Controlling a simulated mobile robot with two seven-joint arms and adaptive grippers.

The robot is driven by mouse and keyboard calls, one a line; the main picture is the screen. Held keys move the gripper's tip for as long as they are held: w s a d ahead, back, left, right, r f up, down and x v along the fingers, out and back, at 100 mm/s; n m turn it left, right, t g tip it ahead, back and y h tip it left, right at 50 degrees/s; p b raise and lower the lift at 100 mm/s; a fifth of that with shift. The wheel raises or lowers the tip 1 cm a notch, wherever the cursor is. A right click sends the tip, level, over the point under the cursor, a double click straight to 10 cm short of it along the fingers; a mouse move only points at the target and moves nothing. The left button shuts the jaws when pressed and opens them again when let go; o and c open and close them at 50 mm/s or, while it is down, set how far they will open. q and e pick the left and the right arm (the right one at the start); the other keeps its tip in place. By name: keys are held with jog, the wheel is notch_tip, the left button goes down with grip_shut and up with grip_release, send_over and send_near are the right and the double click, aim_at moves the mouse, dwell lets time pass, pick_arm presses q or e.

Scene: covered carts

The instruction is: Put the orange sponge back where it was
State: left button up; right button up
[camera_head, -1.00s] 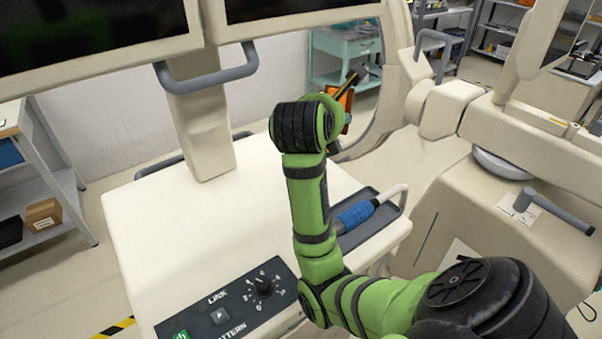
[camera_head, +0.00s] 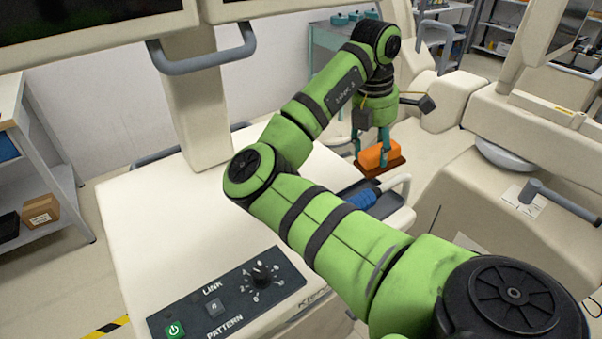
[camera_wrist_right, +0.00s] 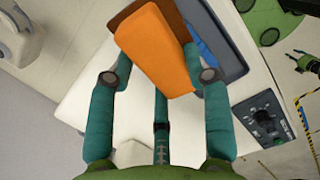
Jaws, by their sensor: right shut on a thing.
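The orange sponge (camera_head: 373,155) is held between the teal fingers of my right gripper (camera_head: 371,150), in front of the far right end of the cart top. A flat brown layer (camera_head: 396,163) lies against its underside; I cannot tell whether it belongs to the sponge. In the right wrist view the sponge (camera_wrist_right: 152,50) sits tilted between the fingers of my right gripper (camera_wrist_right: 160,75). My left gripper (camera_wrist_right: 303,61) shows small at the right edge of that view, its fingers apart and empty. It is not in the head view.
A dark tray (camera_head: 392,200) with a blue-handled item (camera_head: 362,198) lies at the cart's right end, partly behind my arm. Monitors on a post (camera_head: 200,110) stand behind.

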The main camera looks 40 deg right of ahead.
jog(key=w+a+n+y, duration=0.2)
jog(key=w+a, duration=0.2)
jog(key=a, duration=0.4)
jog(key=shift+n+t, duration=0.3)
jog(key=w+f, duration=0.2)
jog(key=w, duration=0.2)
jog(key=w+f+p, duration=0.1)
jog(key=w+f, duration=0.1)
jog(key=w, duration=0.2)
jog(key=w+d+f, duration=0.1)
jog(key=w+f, duration=0.1)
jog(key=w, duration=0.1)
jog(key=shift+w+p, duration=0.35)
jog(key=shift+w, duration=0.05)
notch_tip(320, 180, down, 4)
jog(key=shift+r+p, duration=0.1)
jog(key=shift+p, duration=0.55)
jog(key=shift+f, duration=0.2)
jog(key=o, duration=1)
